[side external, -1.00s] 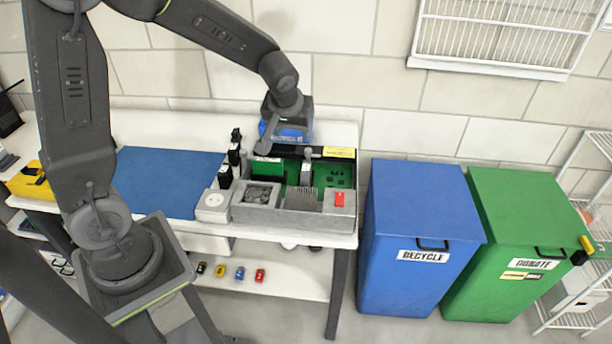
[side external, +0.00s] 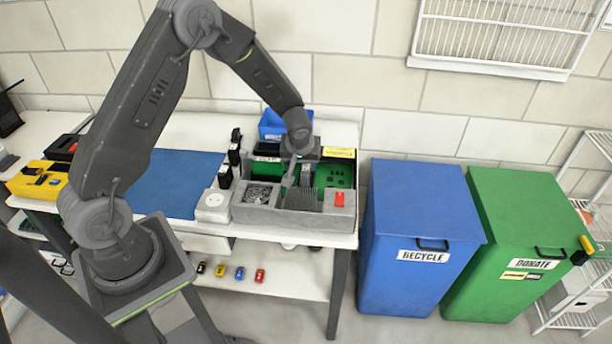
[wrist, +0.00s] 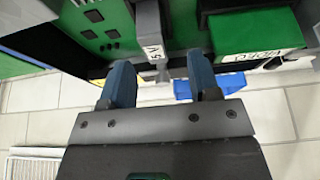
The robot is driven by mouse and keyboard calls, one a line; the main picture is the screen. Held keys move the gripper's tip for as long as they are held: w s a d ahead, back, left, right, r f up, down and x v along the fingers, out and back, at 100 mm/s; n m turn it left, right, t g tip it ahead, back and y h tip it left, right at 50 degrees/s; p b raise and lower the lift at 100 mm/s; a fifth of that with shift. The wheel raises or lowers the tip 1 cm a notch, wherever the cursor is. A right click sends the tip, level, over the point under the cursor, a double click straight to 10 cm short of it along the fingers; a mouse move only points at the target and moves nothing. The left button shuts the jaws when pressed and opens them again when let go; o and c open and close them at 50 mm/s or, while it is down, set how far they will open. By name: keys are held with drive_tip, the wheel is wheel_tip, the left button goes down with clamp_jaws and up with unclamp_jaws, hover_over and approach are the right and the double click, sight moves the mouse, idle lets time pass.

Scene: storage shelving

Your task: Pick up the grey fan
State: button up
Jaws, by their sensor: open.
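The grey fan (side external: 258,193) is a square with a dark round grille. It sits in the left front compartment of the grey organizer (side external: 262,218) on the workbench. My gripper (side external: 291,178) is over the organizer, to the right of the fan and behind it, near the finned heatsink (side external: 302,200). In the wrist view my gripper (wrist: 162,80) shows two blue-grey fingers spread apart with nothing held between them. The fan cannot be made out in the wrist view.
A grey block with a 5V label (wrist: 155,50) stands close to the fingers. Green boards (side external: 335,173) fill the organizer's back compartments. A blue bin (side external: 272,124) stands behind. A white round device (side external: 214,204) is left of the organizer. The blue mat (side external: 165,183) is clear.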

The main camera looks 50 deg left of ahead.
sight(306, 169)
drive_tip(key=x, duration=0.5)
drive_tip(key=shift+w+d+f, duration=0.1)
drive_tip(key=shift+w+d, duration=0.15)
drive_tip(key=c, duration=1)
